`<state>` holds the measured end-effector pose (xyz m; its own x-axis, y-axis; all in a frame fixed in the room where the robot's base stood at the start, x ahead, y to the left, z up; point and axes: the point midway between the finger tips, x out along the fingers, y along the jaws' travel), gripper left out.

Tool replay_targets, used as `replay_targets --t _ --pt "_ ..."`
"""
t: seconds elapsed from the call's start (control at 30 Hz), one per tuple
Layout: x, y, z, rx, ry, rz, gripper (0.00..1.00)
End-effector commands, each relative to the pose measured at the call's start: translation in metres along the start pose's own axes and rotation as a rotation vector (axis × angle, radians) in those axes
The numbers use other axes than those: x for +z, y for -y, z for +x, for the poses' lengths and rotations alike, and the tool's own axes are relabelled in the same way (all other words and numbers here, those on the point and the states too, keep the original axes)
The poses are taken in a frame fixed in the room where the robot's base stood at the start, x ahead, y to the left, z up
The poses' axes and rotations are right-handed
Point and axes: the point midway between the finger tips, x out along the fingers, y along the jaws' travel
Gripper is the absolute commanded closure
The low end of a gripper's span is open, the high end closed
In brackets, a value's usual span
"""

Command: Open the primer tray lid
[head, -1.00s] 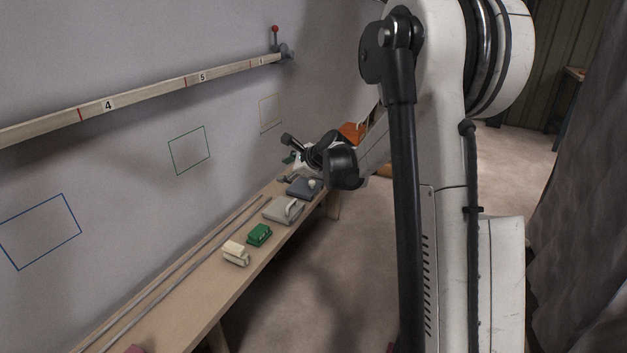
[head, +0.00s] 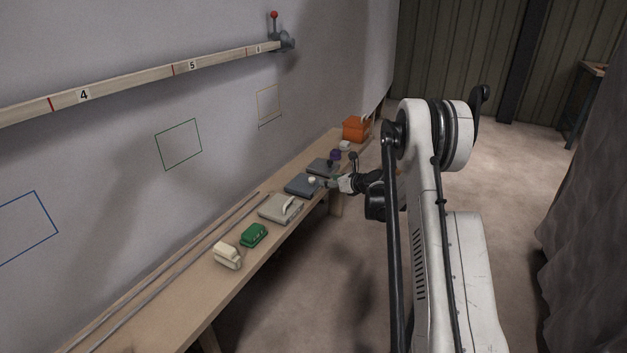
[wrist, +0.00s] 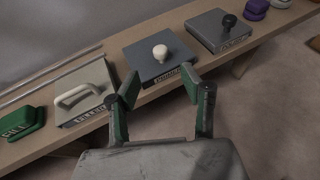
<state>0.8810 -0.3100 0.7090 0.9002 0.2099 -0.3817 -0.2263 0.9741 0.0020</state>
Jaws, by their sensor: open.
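A blue-grey tray (head: 298,187) with a cream round knob (wrist: 160,52) is in the middle, also in the wrist view (wrist: 145,70). A pale grey tray (wrist: 72,112) with a loop handle (wrist: 84,92) is left of it. A darker grey tray (wrist: 208,32) with a black knob (wrist: 229,20) is right of it. All lids look shut. My gripper (wrist: 160,88) is open and empty, in front of the blue-grey tray, its fingers apart from the knob.
A green block (head: 254,235) and a cream block (head: 227,255) lie nearer on the bench (head: 178,300). Purple items (wrist: 256,8) and an orange box (head: 356,129) are at the far end. Long rods (head: 170,270) lie along the wall. The floor right of the bench is clear.

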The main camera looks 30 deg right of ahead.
Motion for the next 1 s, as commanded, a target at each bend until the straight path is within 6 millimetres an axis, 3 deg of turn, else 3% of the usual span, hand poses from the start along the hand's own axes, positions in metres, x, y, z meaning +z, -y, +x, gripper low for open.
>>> replay_targets --t 0.4,0.6,1.0 --pt "-0.002 -0.001 0.078 0.001 0.0 -0.002 0.58" --pt "-0.001 -0.001 0.106 0.0 -0.001 -0.003 0.58" --pt "0.0 0.0 0.121 0.0 -0.001 -0.002 0.58"
